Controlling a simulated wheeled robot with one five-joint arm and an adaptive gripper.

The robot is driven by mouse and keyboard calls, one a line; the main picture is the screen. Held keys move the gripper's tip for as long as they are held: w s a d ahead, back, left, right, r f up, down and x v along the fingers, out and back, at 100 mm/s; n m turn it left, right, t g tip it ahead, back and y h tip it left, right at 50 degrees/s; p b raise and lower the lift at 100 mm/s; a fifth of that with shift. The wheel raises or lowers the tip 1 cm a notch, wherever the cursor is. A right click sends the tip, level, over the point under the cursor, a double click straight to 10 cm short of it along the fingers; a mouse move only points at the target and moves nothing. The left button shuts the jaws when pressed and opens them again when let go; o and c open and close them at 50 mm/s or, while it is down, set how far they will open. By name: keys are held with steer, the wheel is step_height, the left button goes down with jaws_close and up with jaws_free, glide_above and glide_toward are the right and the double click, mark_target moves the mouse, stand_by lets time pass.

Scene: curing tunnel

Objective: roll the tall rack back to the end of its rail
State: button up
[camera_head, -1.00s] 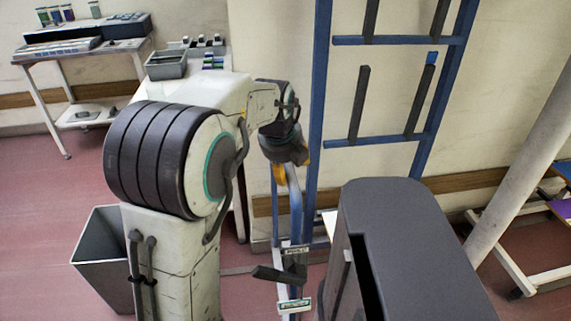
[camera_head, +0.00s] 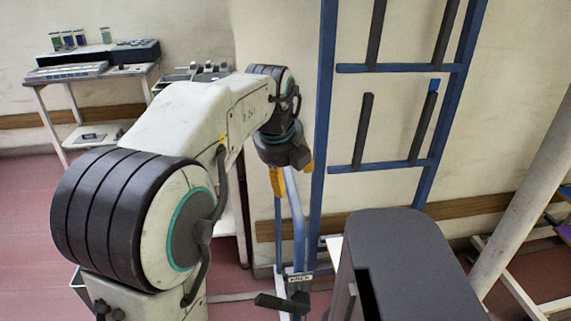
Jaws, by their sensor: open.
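The tall rack (camera_head: 323,120) is a blue upright frame with crossbars and dark slanted bars, standing close to the wall right of my arm. A light blue upright bar (camera_head: 296,215) stands at its lower left, above a small labelled plate (camera_head: 300,277) and a dark lever (camera_head: 282,303). My gripper (camera_head: 292,176) points down with yellow fingertips apart. The top of the light blue bar shows between or just behind them; I cannot tell which. The jaws are not closed on it. The rack's foot and rail are mostly hidden by a dark grey block.
The dark grey block (camera_head: 405,250) fills the front right. A pale slanted post (camera_head: 525,200) stands at the right. A white side table (camera_head: 90,78) with equipment is at the back left. Red floor (camera_head: 25,215) is open at the left.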

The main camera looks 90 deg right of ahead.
steer(key=shift+v, duration=1.5)
